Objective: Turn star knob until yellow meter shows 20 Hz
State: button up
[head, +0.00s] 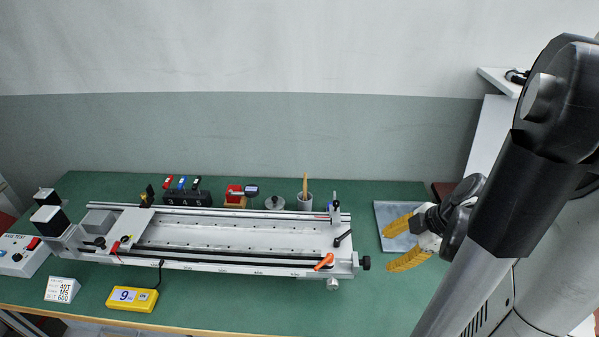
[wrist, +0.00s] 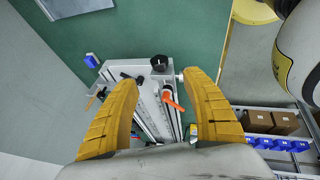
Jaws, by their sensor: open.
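The yellow meter (head: 132,298) lies on the green table in front of the rail, and its display appears to read 9. A black knob (head: 366,262), which looks like the star knob, sticks out from the right end of the gantry rail (head: 240,232). It also shows in the wrist view (wrist: 159,63), between my fingers in the picture. My gripper (head: 389,247) has yellow fingers, is open and empty, and is to the right of the rail end. In the head view it is apart from the knob. The wrist view also shows the gripper open (wrist: 158,82).
An orange lever (head: 324,261) and a silver knob (head: 333,284) sit near the rail's right end. A grey plate (head: 392,215) lies behind my gripper. A cup (head: 305,201) and small tools stand behind the rail. The table front right is clear.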

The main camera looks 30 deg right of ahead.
aim_at(367, 262)
jog(key=b+x, duration=0.5)
jog(key=x, duration=0.5)
jog(key=shift+w+a+f, duration=0.1)
jog(key=shift+w+f, duration=0.1)
jog(key=shift+f, duration=0.15)
jog(key=c, duration=1.2)
